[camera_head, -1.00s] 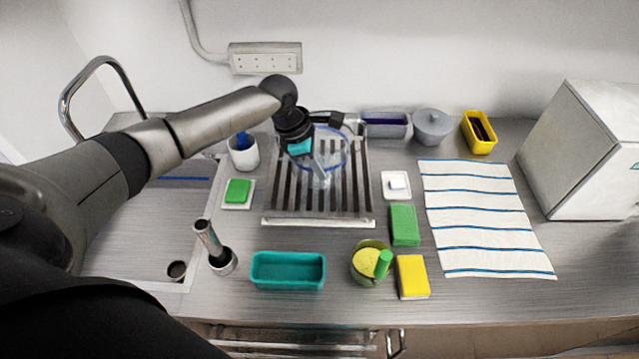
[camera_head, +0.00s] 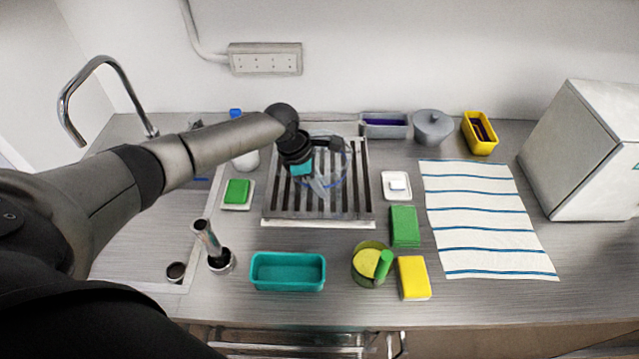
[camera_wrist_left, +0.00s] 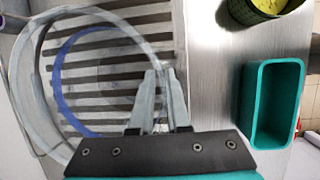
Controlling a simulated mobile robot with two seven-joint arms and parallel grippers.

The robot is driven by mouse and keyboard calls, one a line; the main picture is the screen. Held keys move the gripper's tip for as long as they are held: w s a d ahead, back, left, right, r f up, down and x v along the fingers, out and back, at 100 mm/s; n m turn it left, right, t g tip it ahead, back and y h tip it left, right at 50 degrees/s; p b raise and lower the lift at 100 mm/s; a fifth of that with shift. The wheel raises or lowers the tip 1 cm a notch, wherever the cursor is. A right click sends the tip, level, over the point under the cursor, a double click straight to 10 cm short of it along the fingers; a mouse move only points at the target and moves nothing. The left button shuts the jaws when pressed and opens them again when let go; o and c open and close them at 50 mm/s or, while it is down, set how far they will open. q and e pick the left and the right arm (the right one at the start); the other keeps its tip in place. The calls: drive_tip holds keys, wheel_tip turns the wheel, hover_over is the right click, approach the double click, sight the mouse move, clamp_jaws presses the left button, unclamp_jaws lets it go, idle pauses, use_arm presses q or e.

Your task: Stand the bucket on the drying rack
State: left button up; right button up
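The bucket (camera_head: 346,172) is clear, with a blue ring, and hard to make out against the slats. It is upright over the drying rack (camera_head: 280,203), a dark slatted rack with a pale front edge. I cannot tell whether its base touches the slats. My left gripper (camera_head: 321,189) is at the bucket's near side. In the left wrist view the fingers (camera_wrist_left: 156,100) are close together on the bucket's wall, and the bucket's blue ring (camera_wrist_left: 60,85) lies left of them over the rack slats (camera_wrist_left: 120,35). My right gripper is not in view.
A green sponge on a dish (camera_head: 237,193) is left of the rack; a white dish (camera_head: 396,186) is right. In front are a teal tub (camera_head: 288,272) and an olive pot (camera_head: 366,275). A grey bin (camera_head: 384,125) stands behind right. The striped towel (camera_head: 485,220) lies flat and clear.

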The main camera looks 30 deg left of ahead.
use_arm(q)
drive_tip(key=shift+o, duration=1.2)
drive_tip(key=p+v, duration=0.1)
drive_tip(key=v, duration=1.1)
drive_tip(key=shift+r, duration=0.15)
drive_tip(key=shift+s, duration=0.1)
